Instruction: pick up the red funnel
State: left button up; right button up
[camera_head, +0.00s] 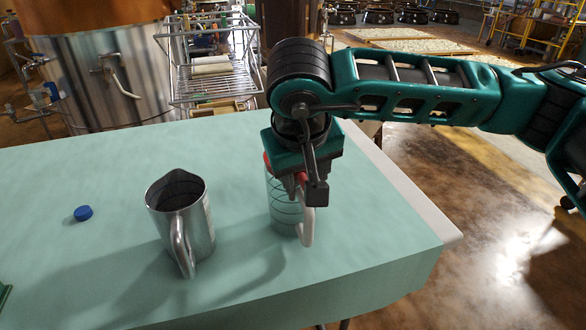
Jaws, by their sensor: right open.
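Only small red parts of what looks like the red funnel (267,162) show, at the mouth of a clear jug (284,212) with dark lines and a pale handle. My right gripper (303,192) points down over the jug mouth and hides most of the red thing. Its jaws are open. I cannot tell whether a finger touches the red thing or the jug.
A steel pitcher (181,218) stands left of the jug, its handle toward the front. A blue cap (83,213) lies on the pale green table (90,165). A dark green edge (4,293) shows at the far left. A wire rack (212,75) stands behind the table.

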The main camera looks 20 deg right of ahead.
jog(key=x, duration=0.5)
jog(key=shift+d, duration=0.2)
grip_shut()
